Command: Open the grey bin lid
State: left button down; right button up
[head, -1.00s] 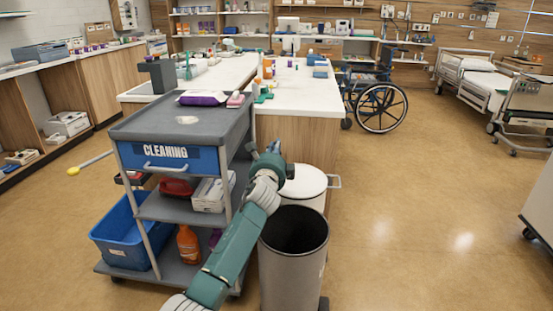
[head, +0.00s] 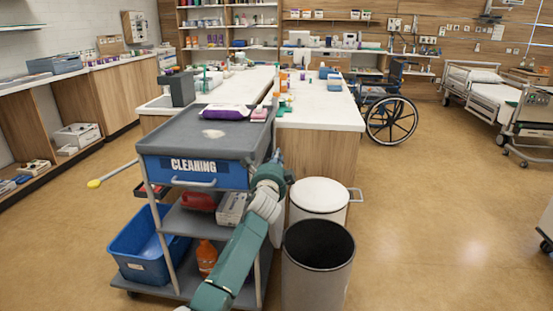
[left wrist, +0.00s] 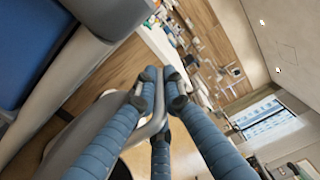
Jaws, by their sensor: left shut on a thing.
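A bin with a round, pale lid (head: 319,195) stands right of the cart in the head view; the lid lies flat on top. In front stands a grey bin (head: 317,275), open at the top with a dark inside. My left gripper (head: 273,160) is beside the cart's right side, left of the pale lid, its tips partly hidden. In the left wrist view its fingers (left wrist: 158,88) are closed around a pale grey, handle-like bar (left wrist: 152,124); I cannot tell surely what it belongs to. My right gripper is not in view.
The cleaning cart (head: 215,135) stands close on the left of my left arm, with a blue tub (head: 140,255) on its lower shelf. A white counter (head: 315,105) is behind the bins. A wheelchair (head: 390,118) stands farther right.

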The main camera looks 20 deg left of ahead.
pick_arm(q)
jog(key=c, duration=1.8)
grip_release()
jog(key=shift+c, duration=0.2)
jog(key=shift+s, duration=0.1)
jog(key=v, duration=1.2)
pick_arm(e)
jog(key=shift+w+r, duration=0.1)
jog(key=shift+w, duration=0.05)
pick_arm(q)
jog(key=shift+f, duration=0.1)
